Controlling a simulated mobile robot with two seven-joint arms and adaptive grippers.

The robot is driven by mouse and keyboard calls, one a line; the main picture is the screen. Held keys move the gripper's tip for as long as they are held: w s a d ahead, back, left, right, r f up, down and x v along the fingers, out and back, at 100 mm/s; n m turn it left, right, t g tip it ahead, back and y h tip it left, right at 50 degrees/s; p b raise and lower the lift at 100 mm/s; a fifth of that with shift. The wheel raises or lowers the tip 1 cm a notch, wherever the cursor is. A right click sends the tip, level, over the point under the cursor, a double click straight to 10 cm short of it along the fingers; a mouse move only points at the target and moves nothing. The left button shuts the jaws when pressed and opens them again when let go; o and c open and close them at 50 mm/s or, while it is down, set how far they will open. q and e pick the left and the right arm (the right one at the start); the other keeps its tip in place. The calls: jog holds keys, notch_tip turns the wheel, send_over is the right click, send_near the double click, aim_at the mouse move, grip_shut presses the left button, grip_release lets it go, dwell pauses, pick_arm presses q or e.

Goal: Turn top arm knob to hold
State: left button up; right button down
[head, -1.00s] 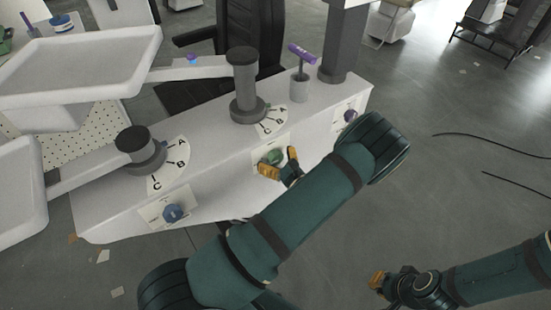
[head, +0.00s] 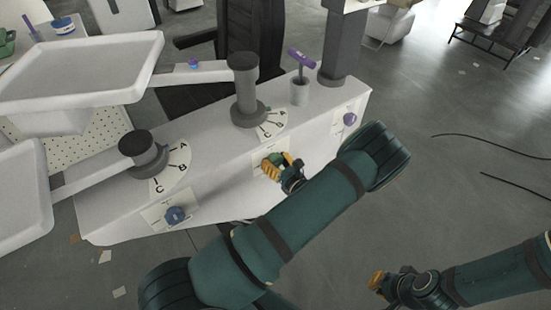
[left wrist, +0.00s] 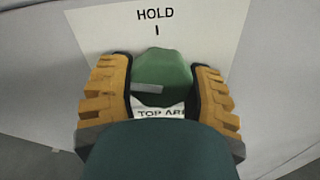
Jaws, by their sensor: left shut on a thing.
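The top arm knob (left wrist: 165,68) is green and sits on a white label plate (left wrist: 215,35) on the front of the console. The plate reads HOLD with a tick above the knob, and "TOP AR..." below it, partly hidden. A short light bar lies across the knob's face, nearly level. My left gripper (head: 279,168) has its yellow-padded fingers on either side of the knob, shut on it; they also show in the left wrist view (left wrist: 163,100). In the head view the gripper mostly hides the knob. My right gripper (head: 378,283) is at lower right, away from the console; its opening is unclear.
Blue knobs sit on the console front at left (head: 175,215) and right (head: 350,119). Dark columns (head: 243,85) with lettered dials and white tray arms stand on the console top (head: 215,147).

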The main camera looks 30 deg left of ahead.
pick_arm(q)
jog(key=m+p, duration=0.2)
jog(key=m, duration=0.1)
jog(key=shift+r+m, duration=0.1)
jog(key=shift+m, duration=0.3)
jog(key=m+p, duration=0.1)
jog(key=m, duration=0.2)
jog(key=shift+s+m, duration=0.1)
jog(key=shift+m, duration=0.2)
jog(key=m+p, duration=0.1)
jog(key=m, duration=0.2)
jog(key=shift+m, duration=0.3)
jog(key=shift+m+p, duration=0.55)
jog(key=shift+m, duration=1.55)
jog(key=o, duration=1.2)
jog(key=shift+d, duration=0.1)
